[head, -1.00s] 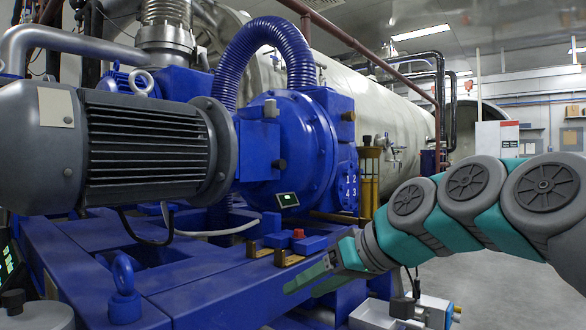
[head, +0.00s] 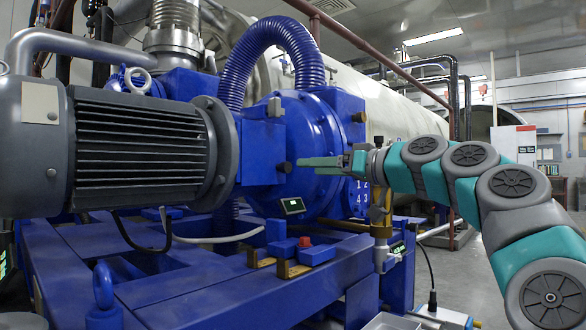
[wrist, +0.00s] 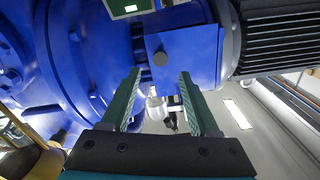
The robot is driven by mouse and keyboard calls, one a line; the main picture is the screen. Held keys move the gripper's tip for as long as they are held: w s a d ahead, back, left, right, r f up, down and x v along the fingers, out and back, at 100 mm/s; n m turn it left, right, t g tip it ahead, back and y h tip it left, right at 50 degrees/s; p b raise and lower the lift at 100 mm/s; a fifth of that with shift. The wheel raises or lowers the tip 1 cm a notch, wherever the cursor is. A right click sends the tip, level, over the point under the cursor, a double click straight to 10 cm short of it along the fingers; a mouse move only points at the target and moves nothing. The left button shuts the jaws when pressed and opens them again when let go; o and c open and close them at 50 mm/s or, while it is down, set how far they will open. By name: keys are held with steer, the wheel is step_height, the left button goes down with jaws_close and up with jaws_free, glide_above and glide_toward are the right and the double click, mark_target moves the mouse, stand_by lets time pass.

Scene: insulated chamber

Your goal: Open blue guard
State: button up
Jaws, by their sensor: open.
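The blue guard (head: 258,150) is a flat blue panel between the grey motor and the round blue housing. It looks closed. A dark knob (head: 285,167) sits at its lower right edge. In the wrist view the guard (wrist: 192,52) appears ahead of the fingers, with its knob (wrist: 160,58) roughly in line with the gap between the fingertips. My gripper (head: 302,167) has green fingers and comes from the right, its tips close to the knob. In the wrist view my gripper (wrist: 160,76) is open and empty. Whether a fingertip touches the knob cannot be told.
The ribbed grey motor (head: 140,145) stands left of the guard. The round blue housing (head: 315,150) lies behind my fingers. A small display (head: 293,206) and a red block (head: 305,242) are below. Open floor shows at the right.

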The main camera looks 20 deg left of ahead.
mark_target(288, 167)
steer(key=shift+p+x, duration=0.9)
steer(key=shift+x, duration=2.65)
steer(key=shift+s, duration=0.1)
jaws_close()
